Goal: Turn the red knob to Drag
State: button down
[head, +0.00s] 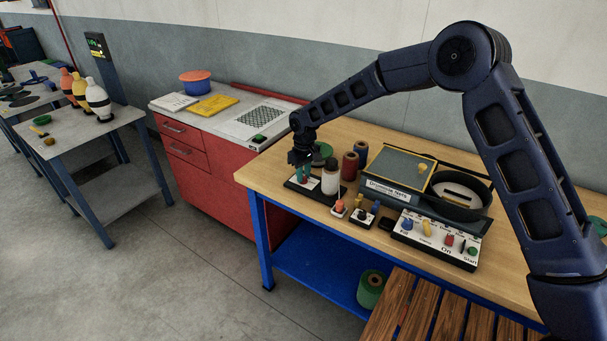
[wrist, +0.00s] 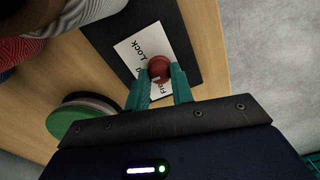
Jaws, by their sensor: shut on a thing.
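My gripper (wrist: 159,80) is shut on the knob, one teal finger on each side. I cannot make out a pointer mark on the knob.
Small knobs, a panel with several controls (head: 437,243) and a "Drumline" box (head: 392,190) stand further right. The red cabinet (head: 215,165) is left.

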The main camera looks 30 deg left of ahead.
aim_at(304, 176)
jog(key=shift+n, duration=0.4)
jog(key=c, duration=1.2)
grip_release()
notch_tip(304, 176, up, 11)
jog(key=shift+w, duration=0.15)
jog(key=shift+f, duration=0.1)
